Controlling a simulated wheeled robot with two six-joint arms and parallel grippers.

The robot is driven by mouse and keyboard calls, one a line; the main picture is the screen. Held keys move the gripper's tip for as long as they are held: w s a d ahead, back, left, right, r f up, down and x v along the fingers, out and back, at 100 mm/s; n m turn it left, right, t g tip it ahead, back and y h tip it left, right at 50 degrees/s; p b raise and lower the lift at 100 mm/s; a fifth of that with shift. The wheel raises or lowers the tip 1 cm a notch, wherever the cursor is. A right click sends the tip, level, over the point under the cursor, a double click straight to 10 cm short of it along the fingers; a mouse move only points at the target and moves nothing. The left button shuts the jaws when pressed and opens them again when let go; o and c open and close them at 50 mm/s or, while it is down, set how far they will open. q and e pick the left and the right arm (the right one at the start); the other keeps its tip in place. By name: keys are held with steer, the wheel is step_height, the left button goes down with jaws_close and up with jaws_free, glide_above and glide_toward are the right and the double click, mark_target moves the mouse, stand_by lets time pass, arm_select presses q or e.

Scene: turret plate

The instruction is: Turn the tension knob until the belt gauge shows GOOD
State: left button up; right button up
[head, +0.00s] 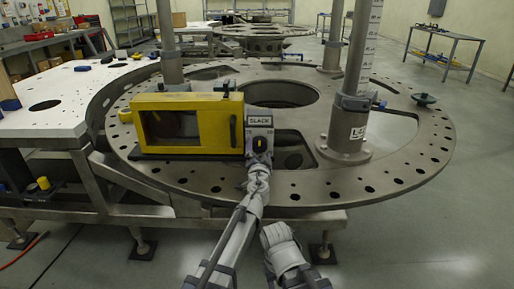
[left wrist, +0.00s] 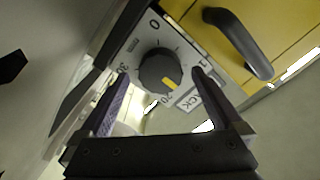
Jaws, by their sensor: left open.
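A dark round tension knob (left wrist: 158,68) with a yellow pointer mark sits on a light dial panel (left wrist: 133,48) in the left wrist view. The gauge label (left wrist: 188,102) is partly covered there. In the head view the belt gauge (head: 260,121) reads SLACK, on the panel at the right end of a yellow box (head: 190,122). My left gripper (head: 259,162) is open in front of the panel. Its fingertips (left wrist: 160,76) lie on either side of the knob; I cannot tell whether they touch it.
The box stands on a large round metal plate (head: 400,180) with holes. Upright posts (head: 352,100) rise from the plate to the right. A dark handle (left wrist: 240,40) juts from the yellow box near the dial.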

arm_select(q)
steer(key=shift+w, duration=1.1)
steer(key=c, duration=1.3)
steer(key=m, duration=0.4)
steer(key=shift+m, duration=0.3)
steer(key=shift+r+m, duration=0.1)
steer(key=shift+m, duration=1.9)
steer(key=shift+s, duration=0.1)
